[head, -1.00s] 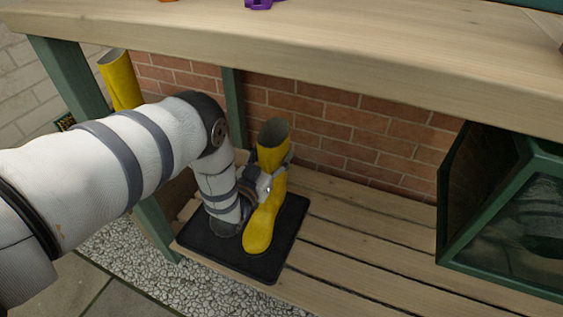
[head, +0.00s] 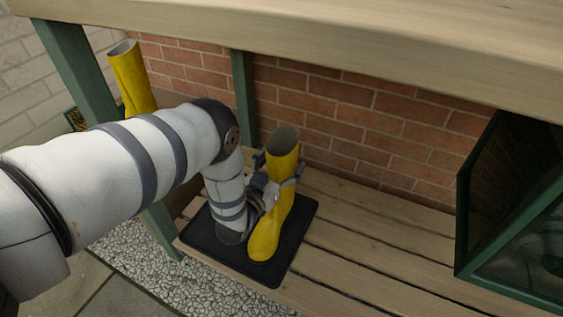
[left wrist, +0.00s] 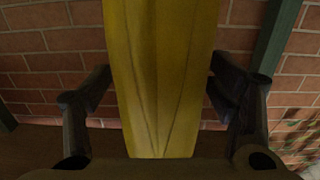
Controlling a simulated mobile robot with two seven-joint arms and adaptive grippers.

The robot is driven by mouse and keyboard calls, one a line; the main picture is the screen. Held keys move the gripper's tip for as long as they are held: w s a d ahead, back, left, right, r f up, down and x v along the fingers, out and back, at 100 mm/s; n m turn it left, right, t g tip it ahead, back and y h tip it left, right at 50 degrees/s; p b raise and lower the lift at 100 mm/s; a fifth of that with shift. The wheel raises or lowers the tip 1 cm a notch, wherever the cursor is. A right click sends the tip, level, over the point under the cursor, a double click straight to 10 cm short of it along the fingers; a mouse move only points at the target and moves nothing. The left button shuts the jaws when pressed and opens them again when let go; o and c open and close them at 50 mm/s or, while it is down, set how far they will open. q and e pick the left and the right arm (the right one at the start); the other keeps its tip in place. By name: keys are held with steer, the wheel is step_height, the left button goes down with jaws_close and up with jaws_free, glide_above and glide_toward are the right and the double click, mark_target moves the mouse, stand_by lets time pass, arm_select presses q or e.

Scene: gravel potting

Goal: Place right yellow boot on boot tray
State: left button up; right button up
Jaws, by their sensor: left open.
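A yellow boot (head: 273,215) stands about upright on the black boot tray (head: 296,236), its toe toward the front edge and its sole seemingly on the tray. My left gripper (head: 279,182) is at the boot's shaft from the left. In the left wrist view the boot shaft (left wrist: 165,80) rises between the two spread fingers, with a gap visible on each side. A second yellow boot (head: 130,77) stands at the far left, beyond the green post, its lower part hidden by my left arm. My right gripper is not in view.
The tray lies on a slatted wooden shelf (head: 370,245) under a wooden bench top (head: 330,40). A brick wall (head: 350,125) is close behind. A green-framed glass case (head: 515,220) stands at the right. The slats between tray and case are clear.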

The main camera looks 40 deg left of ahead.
arm_select(q)
steer(key=p+v, duration=0.4)
steer(key=v, duration=0.7)
steer(key=s+d+f+g+h, duration=0.2)
steer(key=s+d+f+g, duration=0.25)
steer(key=s+f, duration=0.45)
steer(key=s+d+f+g, duration=0.2)
steer(key=s+g, duration=0.1)
steer(key=s, duration=0.4)
steer(key=s+d+f+m+g+h, duration=0.1)
steer(key=s+d+f+g, duration=0.15)
steer(key=s, duration=0.45)
steer(key=s+d+f+g, duration=0.1)
steer(key=s+g, duration=0.3)
steer(key=s, duration=0.3)
steer(key=s+d+r+g, duration=0.1)
steer(key=s+r+g, duration=0.5)
steer(key=s, duration=0.7)
steer(key=s+d+r+m+g, duration=0.1)
steer(key=s+r+g, duration=0.5)
steer(key=s, duration=0.8)
step_height(320, 180, up, 3)
steer(key=shift+s+f+h, duration=0.15)
steer(key=shift+h, duration=0.25)
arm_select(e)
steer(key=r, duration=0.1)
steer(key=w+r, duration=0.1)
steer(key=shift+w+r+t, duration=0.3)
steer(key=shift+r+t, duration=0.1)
